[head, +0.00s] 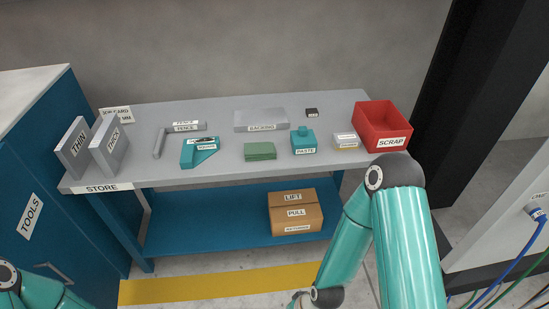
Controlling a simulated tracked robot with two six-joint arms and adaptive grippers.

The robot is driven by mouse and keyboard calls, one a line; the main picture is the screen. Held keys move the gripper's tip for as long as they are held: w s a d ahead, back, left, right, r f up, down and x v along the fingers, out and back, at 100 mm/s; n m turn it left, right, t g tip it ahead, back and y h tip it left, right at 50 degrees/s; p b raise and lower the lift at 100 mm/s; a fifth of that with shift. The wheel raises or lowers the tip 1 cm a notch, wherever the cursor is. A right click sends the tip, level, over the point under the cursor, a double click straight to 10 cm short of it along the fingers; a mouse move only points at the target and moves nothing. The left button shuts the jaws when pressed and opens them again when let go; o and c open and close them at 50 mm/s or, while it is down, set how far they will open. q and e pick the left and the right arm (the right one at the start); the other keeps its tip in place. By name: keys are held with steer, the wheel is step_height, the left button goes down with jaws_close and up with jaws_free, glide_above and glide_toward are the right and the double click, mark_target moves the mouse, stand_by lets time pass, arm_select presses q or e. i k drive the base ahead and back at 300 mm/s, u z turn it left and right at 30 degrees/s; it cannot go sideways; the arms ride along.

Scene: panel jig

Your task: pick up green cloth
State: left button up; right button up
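The green cloth (260,151) lies folded flat near the front edge of the grey store bench (225,167). A teal labelled block (200,152) is on its left and a teal labelled bottle (303,142) is on its right, both apart from it. Nothing covers the cloth. My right arm stands at the lower right, in front of the bench, and its gripper does not show. Only a piece of my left arm shows at the lower left corner, and its gripper is out of view.
A red SCRAP bin (382,126) stands at the bench's right end. Two upright grey panels (73,149) stand at the left end. A grey backing plate (261,119) lies behind the cloth. A cardboard box (294,212) sits on the blue lower shelf (205,222).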

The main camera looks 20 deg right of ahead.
mark_target(253, 152)
steer(key=u, duration=0.15)
steer(key=i, duration=0.9)
steer(key=z, duration=0.05)
